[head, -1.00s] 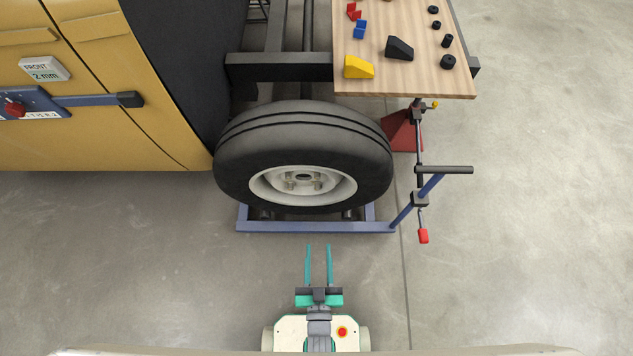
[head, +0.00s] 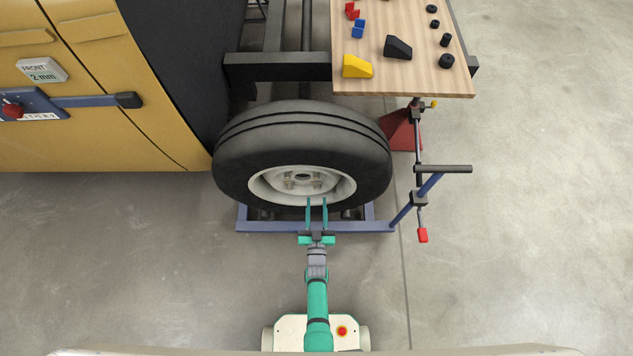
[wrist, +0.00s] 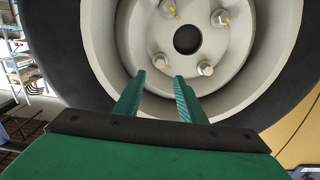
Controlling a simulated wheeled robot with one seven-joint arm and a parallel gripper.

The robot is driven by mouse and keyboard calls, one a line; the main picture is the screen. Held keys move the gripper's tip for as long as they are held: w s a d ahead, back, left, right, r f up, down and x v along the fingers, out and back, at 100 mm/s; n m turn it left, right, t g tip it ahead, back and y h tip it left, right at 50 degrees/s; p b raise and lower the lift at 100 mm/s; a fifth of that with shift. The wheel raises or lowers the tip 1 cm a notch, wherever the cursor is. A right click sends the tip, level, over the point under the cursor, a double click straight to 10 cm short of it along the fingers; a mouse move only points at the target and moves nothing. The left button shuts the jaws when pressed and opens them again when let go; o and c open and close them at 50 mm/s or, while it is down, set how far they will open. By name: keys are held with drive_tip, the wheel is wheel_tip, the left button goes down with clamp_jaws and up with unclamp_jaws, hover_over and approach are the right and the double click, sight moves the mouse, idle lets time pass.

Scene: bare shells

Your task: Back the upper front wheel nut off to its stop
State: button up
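The wheel (head: 302,135) has a black tyre and a pale dished rim. Several nuts ring its dark centre hole (wrist: 187,40). In the wrist view, two nuts show at the picture's top, one at left (wrist: 168,9) and one at right (wrist: 220,18); two more sit lower, at left (wrist: 160,61) and right (wrist: 205,68). I cannot tell which is the upper front nut. My gripper (head: 316,201) is open and empty before the rim's lower part. In the wrist view, its teal fingers (wrist: 160,77) are apart, pointing at the lower nuts.
A blue frame (head: 280,227) lies under the wheel. A stand with a black bar (head: 443,169) and red-tipped handle is right of it. A wooden bench (head: 420,82) with blocks and black parts is behind right. The yellow cab (head: 120,140) is left. Floor in front is open.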

sight(317, 179)
drive_tip(key=w, duration=0.9)
drive_tip(key=shift+w, duration=0.3)
clamp_jaws()
